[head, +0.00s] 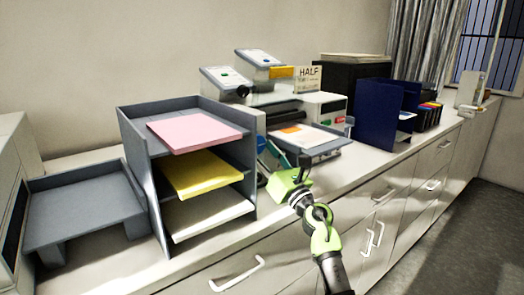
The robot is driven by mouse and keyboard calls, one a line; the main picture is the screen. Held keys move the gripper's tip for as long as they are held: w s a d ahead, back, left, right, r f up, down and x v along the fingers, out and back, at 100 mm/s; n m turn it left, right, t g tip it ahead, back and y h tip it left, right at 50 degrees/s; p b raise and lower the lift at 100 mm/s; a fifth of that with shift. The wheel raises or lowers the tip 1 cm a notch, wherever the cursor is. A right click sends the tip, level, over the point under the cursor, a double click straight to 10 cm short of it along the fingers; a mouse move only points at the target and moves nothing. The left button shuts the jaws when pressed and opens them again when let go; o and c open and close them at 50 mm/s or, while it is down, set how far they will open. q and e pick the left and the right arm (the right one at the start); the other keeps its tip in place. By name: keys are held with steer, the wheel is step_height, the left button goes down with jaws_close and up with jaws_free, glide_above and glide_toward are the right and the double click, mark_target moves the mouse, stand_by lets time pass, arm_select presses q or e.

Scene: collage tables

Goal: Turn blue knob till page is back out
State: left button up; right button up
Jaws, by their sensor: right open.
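The page machine (280,97) stands on the counter, with a dark roller bed and a white housing. A page (300,136) with an orange patch lies on its front tray (325,150). My right gripper (273,163) is open at the machine's near left side, between the paper rack and the front tray. Its green wrist hides part of that side. My left gripper is out of view.
A grey rack (135,150) with pink (195,132), yellow (202,173) and white (208,212) stacks stands close to the gripper's left. A grey tray (85,200) is further left. Tilted panels (225,80) and a HALF sign (308,78) stand behind. A navy holder (378,115) stands right.

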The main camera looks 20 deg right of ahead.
steer(key=c, duration=0.8)
steer(key=shift+c, duration=0.2)
steer(key=shift+r, duration=0.1)
steer(key=shift+s+a+r+m+g+h+p, duration=0.1)
steer(key=shift+m+g+h+p, duration=0.7)
steer(key=shift+m+p, duration=2.5)
steer(key=shift+w+a+r+m+g+h+p, duration=0.15)
steer(key=shift+m+h+p, duration=1.3)
steer(key=shift+m+p, duration=1.8)
steer(key=shift+s+d+f+m+g+h+p, duration=0.15)
steer(key=shift+m+g+h+p, duration=0.65)
steer(key=shift+m+p, duration=2.5)
steer(key=shift+a+r+n+t+h+p, duration=0.1)
steer(key=shift+n+t+h+p, duration=0.25)
steer(key=shift+n+p, duration=0.7)
